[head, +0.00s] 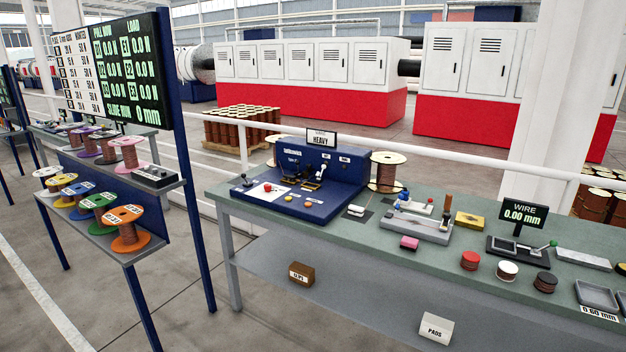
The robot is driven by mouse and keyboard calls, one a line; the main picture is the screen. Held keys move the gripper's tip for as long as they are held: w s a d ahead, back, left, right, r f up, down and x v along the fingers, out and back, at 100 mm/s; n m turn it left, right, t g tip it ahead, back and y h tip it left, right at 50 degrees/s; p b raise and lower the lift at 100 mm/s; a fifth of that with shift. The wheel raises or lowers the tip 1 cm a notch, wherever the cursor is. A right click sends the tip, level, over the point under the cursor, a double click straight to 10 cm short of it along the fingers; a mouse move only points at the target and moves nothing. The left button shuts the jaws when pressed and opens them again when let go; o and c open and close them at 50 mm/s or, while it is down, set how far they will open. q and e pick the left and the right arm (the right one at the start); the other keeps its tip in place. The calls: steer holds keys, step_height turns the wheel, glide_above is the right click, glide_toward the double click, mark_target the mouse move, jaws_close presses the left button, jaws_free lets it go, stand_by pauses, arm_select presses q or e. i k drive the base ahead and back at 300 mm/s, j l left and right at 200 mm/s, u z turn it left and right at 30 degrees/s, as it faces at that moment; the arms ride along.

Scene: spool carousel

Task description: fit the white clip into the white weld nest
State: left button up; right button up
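No gripper and no arm of mine is in view. A small white piece (357,209) lies on the green-grey bench just right of the blue machine (316,205); it may be the white clip, but it is too small to be sure. The blue machine has a HEAVY sign on top and small fixtures on its deck. A pale grey fixture (420,228) with blue and red parts stands farther right on the bench. I cannot tell which part is the white weld nest.
A rack of coloured spools (124,228) stands left. Open floor lies between rack and bench.

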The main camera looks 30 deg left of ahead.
mark_target(347, 172)
steer(key=i+j+z, duration=0.1)
steer(key=i+j, duration=0.3)
steer(key=i+j+z, duration=0.1)
steer(key=i+j, duration=0.25)
steer(key=j, duration=0.15)
steer(key=i+j+z, duration=0.1)
steer(key=i+j, duration=0.25)
steer(key=j, duration=0.15)
